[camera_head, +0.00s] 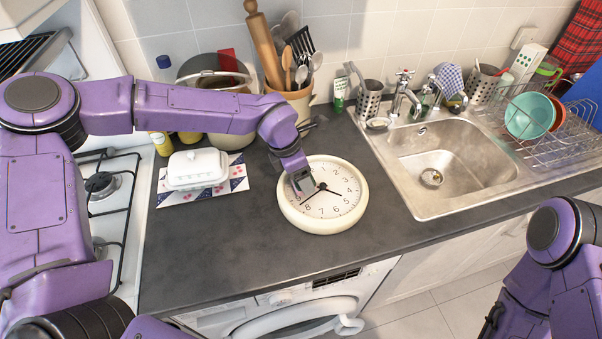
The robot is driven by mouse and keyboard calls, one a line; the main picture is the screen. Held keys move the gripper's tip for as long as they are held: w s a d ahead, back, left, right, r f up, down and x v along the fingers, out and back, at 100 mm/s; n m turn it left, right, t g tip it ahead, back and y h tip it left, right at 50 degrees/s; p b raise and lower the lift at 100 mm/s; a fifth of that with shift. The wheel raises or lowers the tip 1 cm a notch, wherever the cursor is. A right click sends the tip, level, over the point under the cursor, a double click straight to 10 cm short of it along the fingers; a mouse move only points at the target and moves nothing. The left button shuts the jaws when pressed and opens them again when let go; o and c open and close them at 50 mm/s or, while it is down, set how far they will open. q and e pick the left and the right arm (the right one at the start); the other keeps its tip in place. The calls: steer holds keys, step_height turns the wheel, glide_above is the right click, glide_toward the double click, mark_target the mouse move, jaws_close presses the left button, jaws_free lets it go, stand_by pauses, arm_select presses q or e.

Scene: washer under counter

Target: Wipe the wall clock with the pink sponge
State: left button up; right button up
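The round wall clock (340,206), with a cream rim and white face, lies flat on the dark counter, face up. My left gripper (303,187) points down over the left part of the clock face. Its fingertips are small and partly hidden, so I cannot tell if they hold anything or touch the face. I see no pink sponge in this view; it may be hidden by the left gripper. My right arm is low at the right, in front of the counter. A dark part of my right gripper (491,318) shows at the bottom edge, its opening unclear.
A white butter dish (197,168) sits on a patterned cloth left of the clock. A pot (215,80) and a utensil holder (299,100) stand behind. The sink (445,165) and dish rack (540,125) are right, the stove (115,205) left. The counter front is clear.

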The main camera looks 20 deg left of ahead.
arm_select(q)
step_height(320, 180, up, 8)
steer(key=p, duration=0.6)
steer(key=shift+f, duration=0.25)
steer(key=shift+s+f, duration=0.1)
